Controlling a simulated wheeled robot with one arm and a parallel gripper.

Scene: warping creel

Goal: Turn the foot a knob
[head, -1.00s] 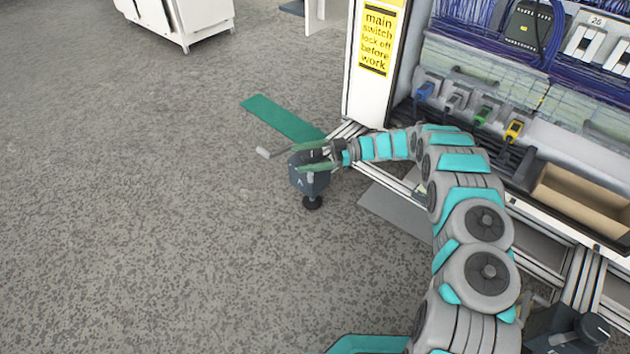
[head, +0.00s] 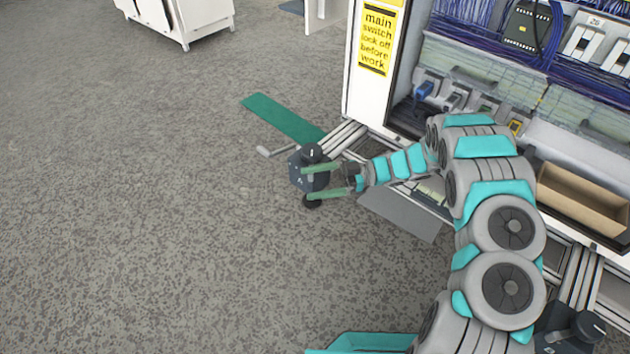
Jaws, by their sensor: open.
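The foot (head: 299,176) is a dark grey block on the frame's corner, with a faint light marking on its face. A black knob (head: 312,152) with a light line stands on its top. A black round pad lies below the block, partly hidden by a finger. My gripper (head: 306,183) is open, with two green fingers spread one above the other in the picture. The fingers overlap the block's right side, below the knob in the picture. Nothing shows between them except part of the block. I cannot tell whether either finger touches it.
A similar black knob (head: 589,327) shows at lower right. The floor at left is clear.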

